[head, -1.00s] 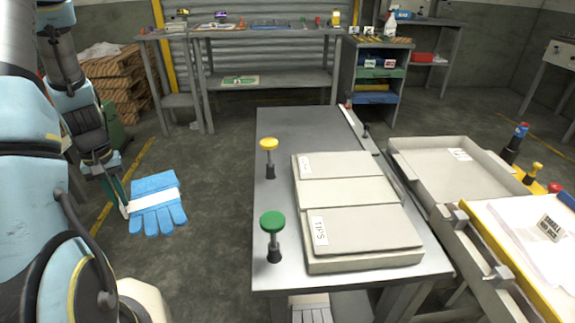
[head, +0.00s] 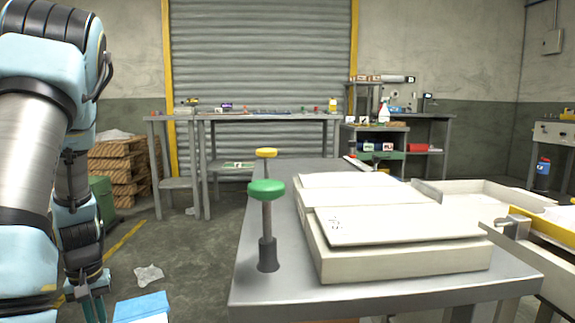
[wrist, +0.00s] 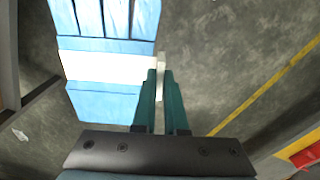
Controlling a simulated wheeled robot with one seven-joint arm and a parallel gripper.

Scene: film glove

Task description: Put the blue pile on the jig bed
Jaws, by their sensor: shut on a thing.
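The blue pile (head: 142,306) is a flat stack of blue glove shapes with a white band across it. In the head view only its upper part shows at the bottom edge; the wrist view shows more of the pile (wrist: 105,103), with the finger ends cut off at the top. My gripper (wrist: 160,75) is shut on the white band's end at the pile's side, and the pile hangs clear of the table, left of it. The jig bed (head: 400,262), a pale raised block with flat panels, lies on the grey table with no blue pile on it.
A green-topped post (head: 267,215) and a yellow-topped post (head: 266,154) stand along the table's left side. A pale tray (head: 470,198) is right of the jig bed. A crumpled scrap (head: 148,274) lies on the floor. Open floor lies left of the table (head: 250,290).

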